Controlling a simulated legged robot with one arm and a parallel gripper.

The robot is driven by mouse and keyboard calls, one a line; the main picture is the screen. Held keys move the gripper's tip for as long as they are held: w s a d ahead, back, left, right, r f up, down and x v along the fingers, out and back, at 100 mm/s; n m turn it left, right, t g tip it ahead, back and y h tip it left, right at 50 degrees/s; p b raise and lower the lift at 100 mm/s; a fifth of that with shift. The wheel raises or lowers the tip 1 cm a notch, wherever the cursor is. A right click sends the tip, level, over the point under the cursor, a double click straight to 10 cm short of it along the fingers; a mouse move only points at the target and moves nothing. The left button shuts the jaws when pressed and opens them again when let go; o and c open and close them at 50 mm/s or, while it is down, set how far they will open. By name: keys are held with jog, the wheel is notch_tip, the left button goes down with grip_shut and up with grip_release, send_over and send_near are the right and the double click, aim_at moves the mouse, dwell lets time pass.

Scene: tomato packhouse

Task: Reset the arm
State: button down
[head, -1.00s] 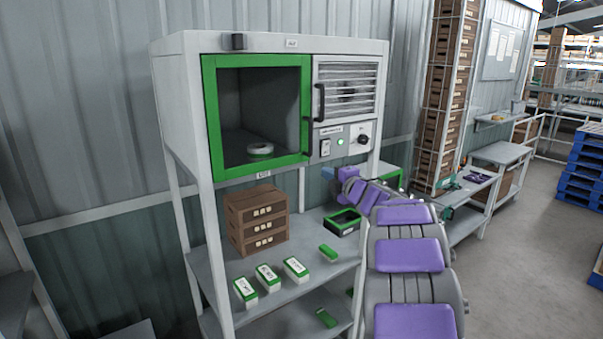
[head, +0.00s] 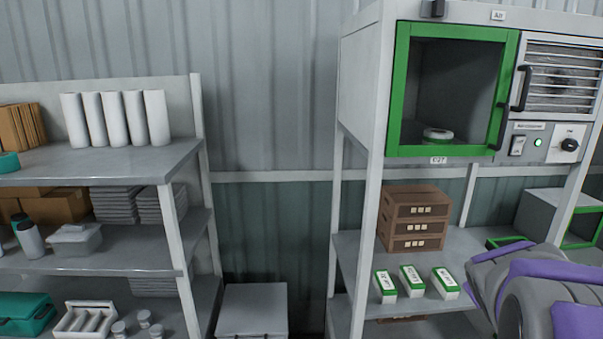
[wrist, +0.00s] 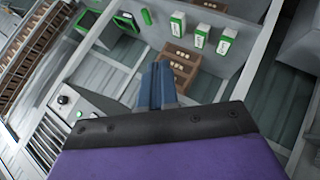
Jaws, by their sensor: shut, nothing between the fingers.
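My arm shows as grey and purple links at the lower right of the head view, in front of the cabinet stand; its gripper end is outside that view. In the wrist view, my gripper (wrist: 157,84) shows as two blue fingers lying together, shut with nothing between them. Beyond the fingertips, the wrist view shows a stack of brown crates (wrist: 181,62) and several green-and-white boxes on the stand's shelf. I cannot tell how far the fingertips are from the crates.
Brown crates (head: 413,219) and green-and-white boxes (head: 412,281) stand on the shelf below. A storage rack (head: 187,230) is at left. A grey bin (head: 252,308) stands between them.

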jog(key=s+a+f+g+y+b, duration=0.2)
jog(key=s+a+f, duration=0.4)
jog(key=s, duration=0.4)
jog(key=s+a+f+m+g+y+b, duration=0.1)
jog(key=s+a+f+g+y+b, duration=0.1)
jog(key=s+a+f+g, duration=0.2)
jog(key=s+a+f+m+g+y+b, duration=0.1)
jog(key=s+a+f+g+y+b, duration=0.1)
jog(key=s+a+f, duration=0.7)
jog(key=s+a+g, duration=0.1)
jog(key=s+a, duration=0.3)
jog(key=s, duration=0.5)
jog(key=shift+a+f+g+b, duration=0.2)
jog(key=shift+g+b, duration=0.1)
jog(key=shift+b, duration=0.1)
jog(key=shift+a, duration=0.25)
jog(key=shift+d, duration=0.1)
